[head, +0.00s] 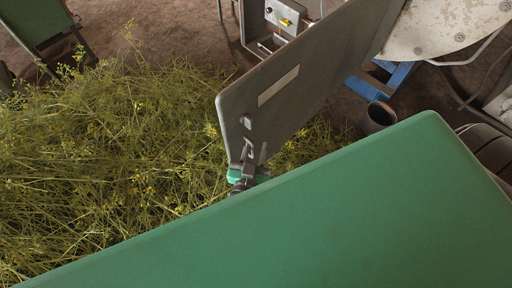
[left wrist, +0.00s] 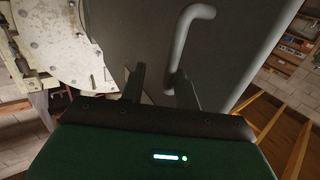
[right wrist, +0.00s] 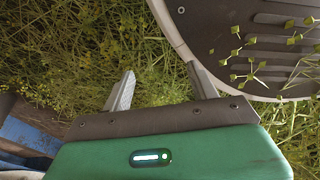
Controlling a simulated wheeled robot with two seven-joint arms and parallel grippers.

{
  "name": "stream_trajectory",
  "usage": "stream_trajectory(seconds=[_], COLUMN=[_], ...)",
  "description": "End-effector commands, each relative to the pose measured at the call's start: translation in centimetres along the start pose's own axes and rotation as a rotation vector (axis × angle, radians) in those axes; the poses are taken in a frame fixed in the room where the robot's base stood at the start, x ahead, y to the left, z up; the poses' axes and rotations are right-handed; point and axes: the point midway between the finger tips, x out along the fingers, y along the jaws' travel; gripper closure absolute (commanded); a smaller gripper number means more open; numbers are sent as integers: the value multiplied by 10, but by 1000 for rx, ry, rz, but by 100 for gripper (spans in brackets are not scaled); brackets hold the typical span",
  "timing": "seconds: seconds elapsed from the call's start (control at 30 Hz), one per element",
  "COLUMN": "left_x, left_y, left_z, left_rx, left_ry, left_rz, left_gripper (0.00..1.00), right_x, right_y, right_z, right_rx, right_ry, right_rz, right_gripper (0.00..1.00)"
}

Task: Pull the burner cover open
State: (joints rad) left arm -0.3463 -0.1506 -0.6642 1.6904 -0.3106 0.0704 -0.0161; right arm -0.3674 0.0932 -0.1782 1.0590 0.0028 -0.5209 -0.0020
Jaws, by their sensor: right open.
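The burner cover looks to be the grey panel (head: 300,85) that stands out at an angle in the head view, with a pale strip on its face. My left gripper (head: 247,158) is at its near lower end, by the handle. In the left wrist view the cover (left wrist: 240,45) carries a bent grey bar handle (left wrist: 181,45). My left gripper's fingers (left wrist: 160,80) are apart, with the handle's lower end between them, close to the right finger. Contact cannot be told. My right gripper (right wrist: 163,75) is open and empty over the herbs, one finger near a round metal part's rim.
A large heap of cut herbs (head: 110,150) fills the left. A grey bucket (head: 379,117) and a blue stand (head: 385,82) are behind the cover. A control box (head: 285,17) stands at the back. The slotted round metal part (right wrist: 250,45) has herb bits on it.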

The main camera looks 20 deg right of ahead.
Motion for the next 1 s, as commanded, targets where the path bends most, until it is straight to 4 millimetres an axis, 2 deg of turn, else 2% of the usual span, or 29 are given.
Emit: stream_trajectory(seconds=[0.17, 0.27, 0.43, 0.7, 0.83, 1.0], left_x=[-5, -16, -51, -108, -125, -136], left_y=[0, 0, 0, 0, 0, 0], left_z=[0, 1, 2, 2, 2, 0], left_rx=[0, 0, 0, 0, 0, 0], left_ry=[1, 0, -3, -3, -3, 0], left_rz=[-1, 0, 0, 1, 0, 0], left_gripper=[67, 67, 67, 67, 67, 67], right_x=[0, 1, 0, -7, -10, -12], right_y=[-2, -2, -2, -3, -4, -5], right_z=[0, 0, -2, -17, -18, -16], right_rx=[1, 2, 3, 5, 6, 7], right_ry=[-1, -3, -10, 2, -2, -6], right_rz=[-2, -2, -2, -4, -5, -7], right_gripper=[40, 40, 40, 40, 40, 40])
